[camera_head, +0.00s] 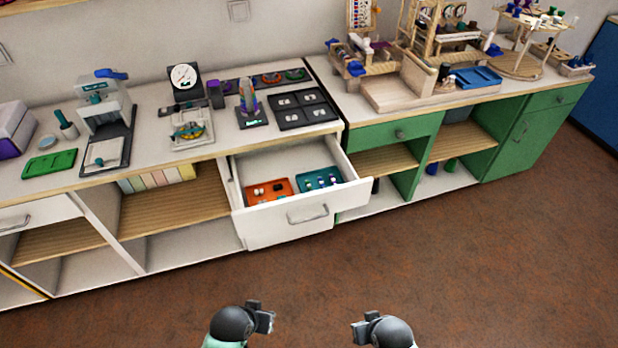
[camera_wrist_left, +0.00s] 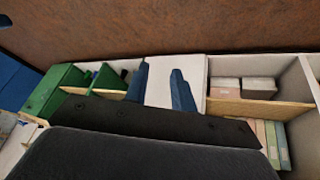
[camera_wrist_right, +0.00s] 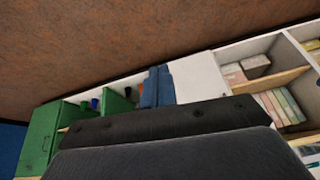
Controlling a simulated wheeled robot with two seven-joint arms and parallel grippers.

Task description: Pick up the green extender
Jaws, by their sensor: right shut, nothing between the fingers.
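A small green piece (camera_head: 450,164) stands on the low shelf of the green cabinet in the head view, beside a blue piece (camera_head: 432,168). It may be the green extender; it is too small to be sure. My left gripper (camera_head: 265,318) is over the floor in front of the cabinets, far from it. Its fingers are apart and empty in the left wrist view (camera_wrist_left: 163,88). My right gripper (camera_head: 358,330) is also over the floor. Its fingers are together with nothing between them in the right wrist view (camera_wrist_right: 157,85).
An open white drawer (camera_head: 308,214) juts out, holding an orange tray (camera_head: 262,199) and a teal tray (camera_head: 340,180). The countertops carry instruments, a flat green tray (camera_head: 50,163) and wooden bead stands (camera_head: 440,40). The brown floor (camera_head: 450,270) is clear.

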